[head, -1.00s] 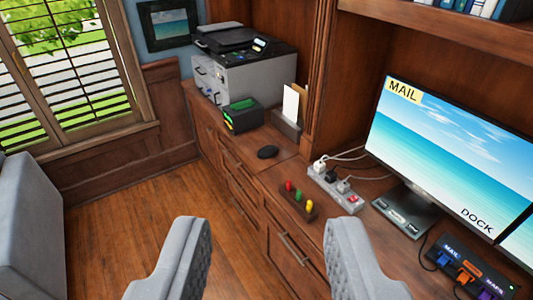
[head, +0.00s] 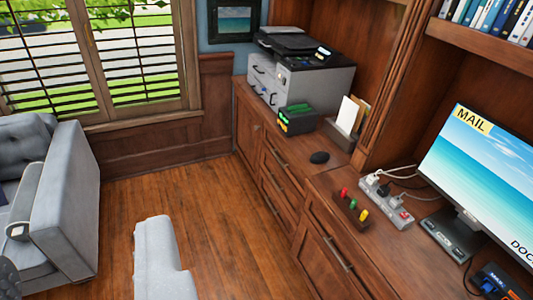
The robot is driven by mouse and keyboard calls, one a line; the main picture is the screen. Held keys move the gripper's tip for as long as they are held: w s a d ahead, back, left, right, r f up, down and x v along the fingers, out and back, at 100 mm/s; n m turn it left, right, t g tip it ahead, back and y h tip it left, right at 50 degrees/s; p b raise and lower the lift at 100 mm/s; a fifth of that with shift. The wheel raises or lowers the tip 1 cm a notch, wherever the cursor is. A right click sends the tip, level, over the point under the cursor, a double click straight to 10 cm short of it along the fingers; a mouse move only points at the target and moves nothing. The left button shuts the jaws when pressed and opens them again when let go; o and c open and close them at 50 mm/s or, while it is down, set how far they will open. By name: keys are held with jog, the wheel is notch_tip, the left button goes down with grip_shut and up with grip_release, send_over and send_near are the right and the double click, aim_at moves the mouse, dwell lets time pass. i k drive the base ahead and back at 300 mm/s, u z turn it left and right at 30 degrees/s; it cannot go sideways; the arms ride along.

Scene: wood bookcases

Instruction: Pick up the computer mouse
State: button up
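The computer mouse (head: 319,157) is small, dark and oval. It lies on the wooden cabinet top, right of the picture's middle, in front of the letter holder. My gripper (head: 75,243) is at the lower left, with its light grey right finger in clear view and only a dark textured edge of its left finger at the picture's left border. The fingers are wide apart with nothing between them. The gripper is well to the left of the mouse and apart from it.
On the wooden cabinet (head: 318,185) stand a printer (head: 300,75), a green-and-black box (head: 297,120), a letter holder (head: 340,133), a block with coloured pegs (head: 351,210), a power strip (head: 388,203) and a monitor (head: 485,175). A grey armchair (head: 75,200) stands left. Wood floor is clear between.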

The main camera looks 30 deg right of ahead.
aim_at(321, 157)
jog(key=u, duration=0.6)
jog(key=i, duration=2.35)
jog(key=z, duration=2)
jog(key=i, duration=1)
jog(key=u, duration=0.1)
